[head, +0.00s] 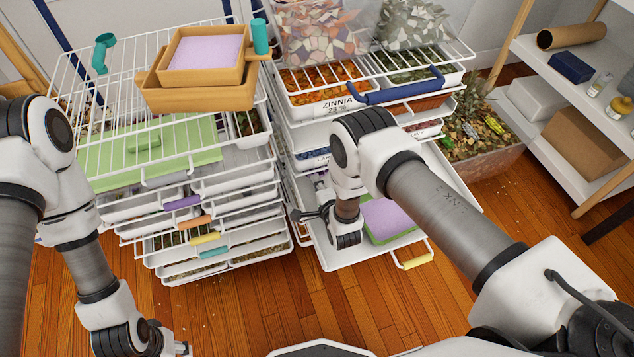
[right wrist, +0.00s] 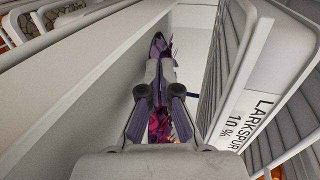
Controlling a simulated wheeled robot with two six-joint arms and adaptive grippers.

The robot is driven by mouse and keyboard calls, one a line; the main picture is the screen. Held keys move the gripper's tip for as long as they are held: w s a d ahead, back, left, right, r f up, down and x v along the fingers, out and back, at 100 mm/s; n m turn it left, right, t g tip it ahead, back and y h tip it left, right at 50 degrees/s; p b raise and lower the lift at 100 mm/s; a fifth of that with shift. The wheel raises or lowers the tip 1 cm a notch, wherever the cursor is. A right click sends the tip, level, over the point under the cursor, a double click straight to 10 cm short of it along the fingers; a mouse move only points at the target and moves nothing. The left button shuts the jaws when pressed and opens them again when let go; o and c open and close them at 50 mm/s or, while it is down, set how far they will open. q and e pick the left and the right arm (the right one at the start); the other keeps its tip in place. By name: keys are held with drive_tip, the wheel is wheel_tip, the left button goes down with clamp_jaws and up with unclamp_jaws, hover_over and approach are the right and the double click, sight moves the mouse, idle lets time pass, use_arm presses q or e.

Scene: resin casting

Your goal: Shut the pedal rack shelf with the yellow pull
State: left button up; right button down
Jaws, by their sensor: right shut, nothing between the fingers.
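The rack on the right has flower-labelled trays. Its low white shelf (head: 345,257) juts out toward me, with a yellow pull (head: 417,261) on its front edge. A lilac slab in a green frame (head: 392,218) lies on that shelf. My right gripper (right wrist: 160,75) is shut and empty among the trays, above purple and pink petals (right wrist: 160,125), beside the Larkspur label (right wrist: 243,120). In the head view, my right forearm and wrist hide part of the shelf. My left gripper (head: 180,349) is low at the bottom edge, barely visible, away from the rack.
The left rack (head: 170,240) has purple, orange, yellow and teal pulls, and wooden trays (head: 205,75) on top. A blue pull (head: 400,90) marks the right rack's upper shelf. A tub of dried material (head: 480,150) and a side shelf stand right. Floor in front is clear.

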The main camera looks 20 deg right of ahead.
drive_tip(key=w+b, duration=0.1)
drive_tip(key=w, duration=0.1)
drive_tip(key=w+b, duration=0.1)
drive_tip(key=w, duration=0.1)
drive_tip(key=shift+w+a+f+b, duration=0.15)
drive_tip(key=shift+w+a+b, duration=0.05)
drive_tip(key=shift+w+b, duration=0.2)
drive_tip(key=shift+w, duration=0.1)
